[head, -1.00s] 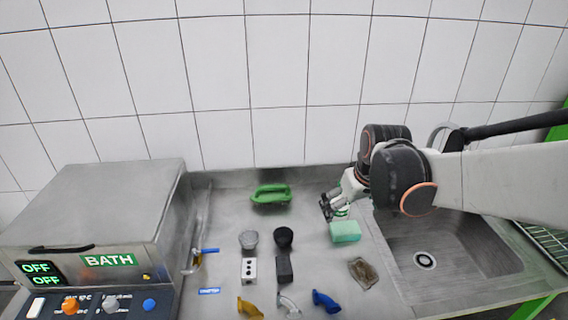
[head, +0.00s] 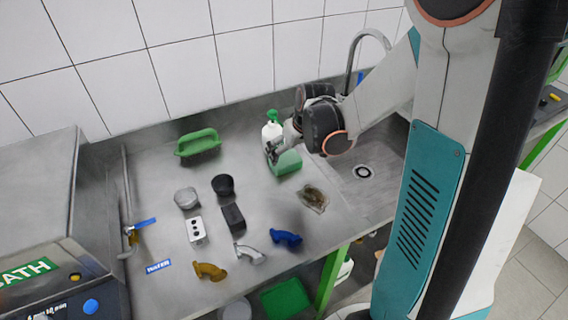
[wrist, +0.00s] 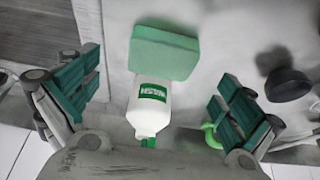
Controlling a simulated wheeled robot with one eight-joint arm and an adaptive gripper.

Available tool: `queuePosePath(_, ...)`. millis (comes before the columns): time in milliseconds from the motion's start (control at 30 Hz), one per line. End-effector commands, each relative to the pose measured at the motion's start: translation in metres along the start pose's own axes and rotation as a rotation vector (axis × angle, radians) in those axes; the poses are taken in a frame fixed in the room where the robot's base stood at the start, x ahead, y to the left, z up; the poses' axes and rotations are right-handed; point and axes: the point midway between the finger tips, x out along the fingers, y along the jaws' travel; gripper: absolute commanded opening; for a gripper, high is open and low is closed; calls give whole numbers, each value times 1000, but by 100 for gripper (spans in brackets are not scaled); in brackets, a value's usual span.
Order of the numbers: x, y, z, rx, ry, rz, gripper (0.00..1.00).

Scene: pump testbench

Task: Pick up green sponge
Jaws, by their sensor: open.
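The green sponge (head: 287,163) is a pale green block lying on the steel counter, left of the sink. It also shows in the wrist view (wrist: 165,52), upper middle, beyond the bottle. My gripper (wrist: 158,95) is open and empty, its two green-padded fingers spread wide to either side. In the head view my gripper (head: 275,153) is close to the sponge's left and upper side. I cannot tell whether it touches the sponge.
A white bottle (wrist: 150,105) with a green cap stands between my fingers in the wrist view, next to the sponge. A brown crumpled item (head: 312,197) lies near the sink (head: 362,172). A green handled brush (head: 198,143), dark cup (head: 223,185) and pipe pieces lie to the left.

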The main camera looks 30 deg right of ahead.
Motion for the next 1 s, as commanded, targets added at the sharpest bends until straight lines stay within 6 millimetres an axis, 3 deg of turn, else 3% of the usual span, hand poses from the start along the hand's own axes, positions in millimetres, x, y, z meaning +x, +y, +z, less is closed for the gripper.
queuePosePath(233, 14, -2, 1, 0, 0, 0, 100)
queuePosePath(500, 52, -4, 1, 0, 0, 1, 100)
queuePosePath(767, 55, -4, 1, 0, 0, 1, 100)
queuePosePath(1000, 55, -4, 1, 0, 0, 0, 77)
